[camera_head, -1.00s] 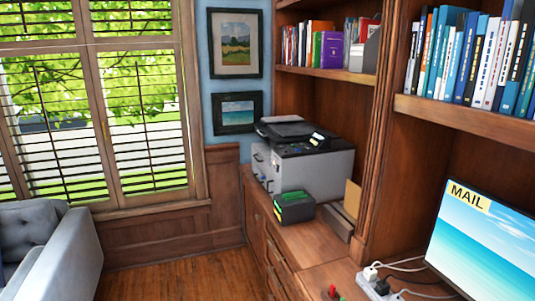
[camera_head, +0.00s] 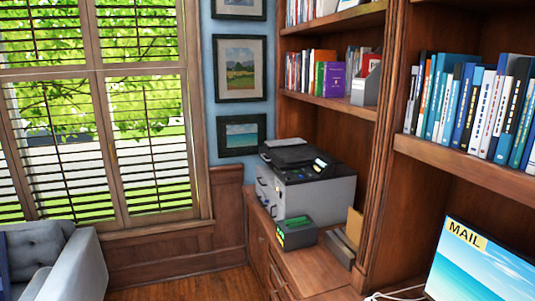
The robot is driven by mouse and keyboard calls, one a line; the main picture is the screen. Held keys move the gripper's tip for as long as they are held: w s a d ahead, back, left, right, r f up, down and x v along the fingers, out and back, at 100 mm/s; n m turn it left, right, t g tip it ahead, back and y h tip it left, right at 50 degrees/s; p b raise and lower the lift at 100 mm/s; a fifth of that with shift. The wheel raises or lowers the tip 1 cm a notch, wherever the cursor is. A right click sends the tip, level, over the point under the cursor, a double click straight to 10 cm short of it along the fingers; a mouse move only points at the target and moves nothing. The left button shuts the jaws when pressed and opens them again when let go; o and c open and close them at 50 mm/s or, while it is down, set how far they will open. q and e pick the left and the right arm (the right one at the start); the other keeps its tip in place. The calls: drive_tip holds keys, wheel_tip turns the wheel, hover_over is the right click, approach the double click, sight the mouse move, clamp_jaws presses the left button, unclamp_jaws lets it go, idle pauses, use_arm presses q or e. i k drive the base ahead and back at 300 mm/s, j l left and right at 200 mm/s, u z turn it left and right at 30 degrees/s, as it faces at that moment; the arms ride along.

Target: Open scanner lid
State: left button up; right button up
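The scanner (camera_head: 305,187) is a grey and black printer-like machine on the wooden cabinet top in the corner, below the framed pictures. Its black lid (camera_head: 290,155) lies on top and looks closed, though it is small at this distance. A control panel with a small display is at its front right. Neither of my grippers shows in the head view.
A dark box with green items (camera_head: 296,233) stands on the cabinet (camera_head: 312,272) in front of the scanner, with a file holder (camera_head: 343,247) to its right. A grey sofa (camera_head: 50,262) is at lower left. A monitor (camera_head: 484,265) is at lower right. Wood floor (camera_head: 190,288) shows between sofa and cabinet.

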sight(298, 155)
drive_tip(key=i+j+u, duration=0.3)
drive_tip(key=i, duration=0.8)
drive_tip(key=i+l+u, duration=0.15)
drive_tip(key=i+u, duration=0.15)
drive_tip(key=i, duration=0.75)
